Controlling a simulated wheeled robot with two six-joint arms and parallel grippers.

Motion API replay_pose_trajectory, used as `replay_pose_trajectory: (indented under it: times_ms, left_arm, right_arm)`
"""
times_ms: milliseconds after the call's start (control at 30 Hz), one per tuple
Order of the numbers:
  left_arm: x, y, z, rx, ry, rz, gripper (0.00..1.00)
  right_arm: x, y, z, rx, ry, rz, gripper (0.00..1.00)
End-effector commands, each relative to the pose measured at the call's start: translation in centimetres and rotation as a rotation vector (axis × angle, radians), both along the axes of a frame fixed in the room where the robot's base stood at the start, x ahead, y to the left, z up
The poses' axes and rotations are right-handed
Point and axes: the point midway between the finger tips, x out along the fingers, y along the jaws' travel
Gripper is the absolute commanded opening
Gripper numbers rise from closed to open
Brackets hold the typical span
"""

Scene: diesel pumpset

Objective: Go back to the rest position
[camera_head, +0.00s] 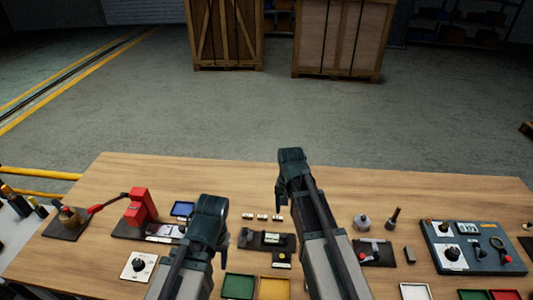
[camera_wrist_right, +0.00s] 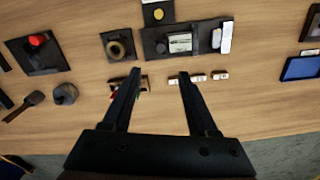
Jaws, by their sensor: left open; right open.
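My left gripper (camera_head: 207,222) hangs over the left middle of the wooden table (camera_head: 330,180) in the head view. My right gripper (camera_head: 288,170) is further right and reaches toward the table's far edge. In the right wrist view the right gripper (camera_wrist_right: 160,78) shows two fingers spread apart, with nothing between them, above the table. The left gripper's fingertips are hard to make out in the head view, but nothing shows held in it.
A red device (camera_head: 141,206) stands at the left. Small white-labelled blocks (camera_head: 262,217) lie near the middle. A grey control panel (camera_head: 472,247) is at the right. Green (camera_head: 238,286) and yellow (camera_head: 273,288) trays lie at the front. The far table strip is clear; wooden crates (camera_head: 340,38) stand beyond.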

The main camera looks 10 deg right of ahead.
Motion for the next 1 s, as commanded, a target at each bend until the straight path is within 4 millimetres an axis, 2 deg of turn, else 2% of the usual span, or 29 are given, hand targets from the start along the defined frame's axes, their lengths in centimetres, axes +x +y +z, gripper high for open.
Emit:
replay_pose_trajectory:
  times_ms: [67, 167, 400, 600, 733, 1000]
  left_arm:
    - [0.0, 0.0, -0.1, 0.0, 0.0, 0.0, 0.5]
    - [0.0, 0.0, -0.9, 0.0, 0.0, 0.0, 0.5]
    - [0.0, 0.0, -4.7, 0.001, 0.0, -0.003, 0.5]
    - [0.0, 0.0, -6.5, 0.001, 0.0, -0.005, 0.5]
    - [0.0, 0.0, -6.9, 0.001, 0.0, -0.005, 0.5]
    - [0.0, 0.0, -6.8, 0.001, 0.0, -0.005, 0.5]
  right_arm:
    - [-0.1, 0.1, -0.1, -0.001, 0.0, 0.005, 0.59]
    - [-1.3, 1.5, -0.9, -0.006, 0.005, 0.067, 0.59]
    - [-8.5, 8.3, -4.6, -0.051, 0.036, 0.472, 0.59]
    - [-13.1, 11.4, -6.4, -0.081, 0.059, 0.743, 0.59]
    - [-14.3, 12.2, -6.7, -0.091, 0.067, 0.823, 0.59]
    - [-14.3, 12.3, -6.6, -0.092, 0.069, 0.838, 0.59]
